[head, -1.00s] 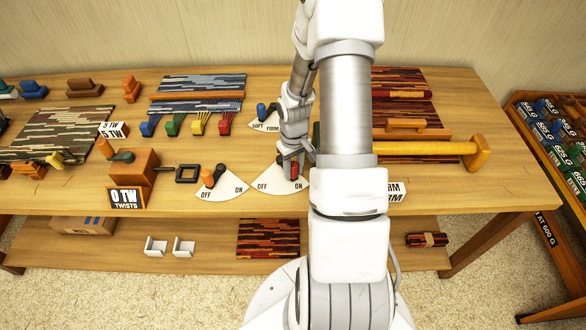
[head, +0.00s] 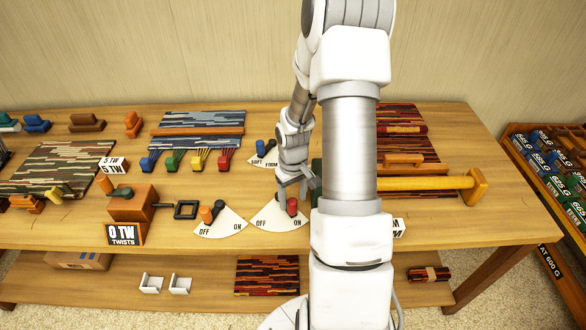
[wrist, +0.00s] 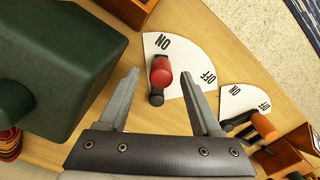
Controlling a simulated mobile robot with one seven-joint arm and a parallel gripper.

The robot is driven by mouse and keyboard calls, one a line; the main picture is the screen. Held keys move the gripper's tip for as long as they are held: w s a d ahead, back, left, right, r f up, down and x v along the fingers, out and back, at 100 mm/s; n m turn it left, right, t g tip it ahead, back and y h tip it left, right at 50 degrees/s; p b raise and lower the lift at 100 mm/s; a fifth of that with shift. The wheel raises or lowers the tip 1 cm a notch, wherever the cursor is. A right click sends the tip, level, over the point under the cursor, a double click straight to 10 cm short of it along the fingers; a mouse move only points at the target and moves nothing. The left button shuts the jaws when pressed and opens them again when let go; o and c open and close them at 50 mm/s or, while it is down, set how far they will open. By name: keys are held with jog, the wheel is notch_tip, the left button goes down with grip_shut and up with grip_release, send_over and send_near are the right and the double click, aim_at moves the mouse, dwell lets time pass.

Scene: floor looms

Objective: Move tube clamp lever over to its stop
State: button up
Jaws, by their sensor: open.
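A red-knobbed lever (head: 292,207) stands on a white fan-shaped OFF/ON plate (head: 268,217) near the table's front edge. In the wrist view, the red knob (wrist: 161,74) and its dark pivot lie in the picture between my open fingers. The lever points toward the ON mark. My gripper (head: 293,191) is over the lever in the head view, and in the wrist view my gripper (wrist: 160,75) has a gap on each side of the knob. It holds nothing. No label shows which lever is the tube clamp lever.
An orange lever (head: 206,214) on another OFF/ON plate (head: 222,223) stands to the left. A blue lever (head: 262,147) on a SOFT/FIRM plate is behind. A dark green block (wrist: 60,70) is close beside my gripper. A yellow roller (head: 430,183) lies to the right.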

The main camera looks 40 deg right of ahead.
notch_tip(320, 180, up, 14)
jog(key=p, duration=0.1)
jog(key=shift+f, duration=0.15)
dwell(0.5)
